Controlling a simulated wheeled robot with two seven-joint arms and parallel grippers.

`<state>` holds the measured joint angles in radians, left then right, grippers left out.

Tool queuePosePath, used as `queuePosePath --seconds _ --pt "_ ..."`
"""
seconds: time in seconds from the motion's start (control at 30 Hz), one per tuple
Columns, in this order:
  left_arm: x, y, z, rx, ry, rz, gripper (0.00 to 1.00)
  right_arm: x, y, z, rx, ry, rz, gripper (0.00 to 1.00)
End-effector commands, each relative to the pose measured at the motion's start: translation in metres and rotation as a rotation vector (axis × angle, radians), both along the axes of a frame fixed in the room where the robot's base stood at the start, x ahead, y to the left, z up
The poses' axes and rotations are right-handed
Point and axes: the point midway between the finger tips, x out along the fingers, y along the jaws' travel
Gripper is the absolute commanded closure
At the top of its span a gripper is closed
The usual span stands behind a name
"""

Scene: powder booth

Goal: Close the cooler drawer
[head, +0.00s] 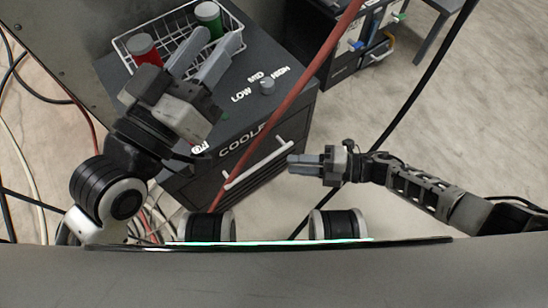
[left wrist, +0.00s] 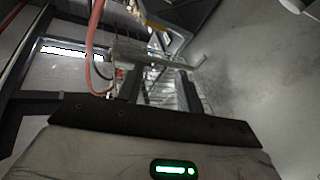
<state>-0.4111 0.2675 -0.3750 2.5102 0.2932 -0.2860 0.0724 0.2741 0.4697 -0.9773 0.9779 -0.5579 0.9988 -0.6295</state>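The cooler (head: 235,115) is a dark grey cabinet with a LOW-MID-HIGH knob (head: 267,87) on top. Its drawer has a pale bar handle (head: 258,165) on the front. I cannot tell from this angle how far the drawer stands out. My left gripper (head: 205,50) is above the cooler top beside the wire basket; its two fingers are apart with nothing visible between them, also in the left wrist view (left wrist: 160,80). My right gripper (head: 291,164) is just right of the handle's right end, fingers together, pointing left and apparently empty. Contact with the handle is not clear.
The white wire basket (head: 172,53) on the cooler holds a red container (head: 145,50) and a green one (head: 208,18). A red hose (head: 290,95) crosses in front of the cooler. A dark cabinet (head: 335,45) stands behind. Open floor (head: 460,120) lies to the right.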

Motion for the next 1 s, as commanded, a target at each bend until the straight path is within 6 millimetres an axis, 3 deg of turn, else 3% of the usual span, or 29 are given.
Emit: queuePosePath --seconds 0.1,0.33,1.0 --pt "-0.002 -0.001 -0.006 -0.016 0.061 -0.007 0.64 -0.004 -0.027 0.004 -0.003 0.000 -0.003 0.68" --pt "-0.005 -0.002 -0.013 -0.031 0.117 -0.016 0.64 -0.008 -0.054 0.008 0.000 0.001 -0.001 0.68" --pt "-0.005 -0.002 -0.014 -0.034 0.124 -0.016 0.64 -0.009 -0.059 0.008 0.001 0.000 -0.001 0.68"
